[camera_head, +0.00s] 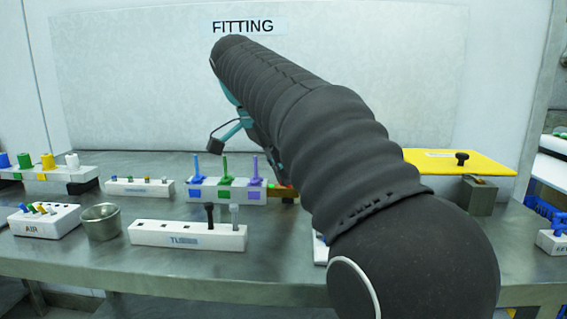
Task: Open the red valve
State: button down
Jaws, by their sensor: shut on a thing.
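A row of valves with upright handles stands on a white block (226,196) at the middle of the bench. Blue (197,166), green (225,168) and purple (255,169) handles show, each above a patch of its own colour. At the row's right end a small red part (283,186) shows beside my arm. A red handle is not visible; my dark, sleeved arm covers that place. The arm reaches forward and bends down behind itself.
A white TL block (188,235) with two pegs, a metal cup (101,222) and an AIR block (44,221) stand in front and left. A yellow panel (459,162) with a black knob and a metal block (480,196) are at right. A FITTING sign (243,27) hangs behind.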

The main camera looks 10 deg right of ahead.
jog(key=m+p, duration=0.1)
jog(key=m+g+p, duration=0.1)
jog(key=m, duration=0.1)
jog(key=shift+w+r+p, duration=0.15)
jog(key=shift+w+p, duration=0.05)
jog(key=shift+p, duration=0.15)
jog(key=shift+w+m+g+p, duration=0.1)
jog(key=shift+m+g+p, duration=0.45)
jog(key=shift+m, duration=1.15)
jog(key=shift+f, duration=0.2)
jog(key=shift+g, duration=0.25)
jog(key=c, duration=1.3)
grip_release()
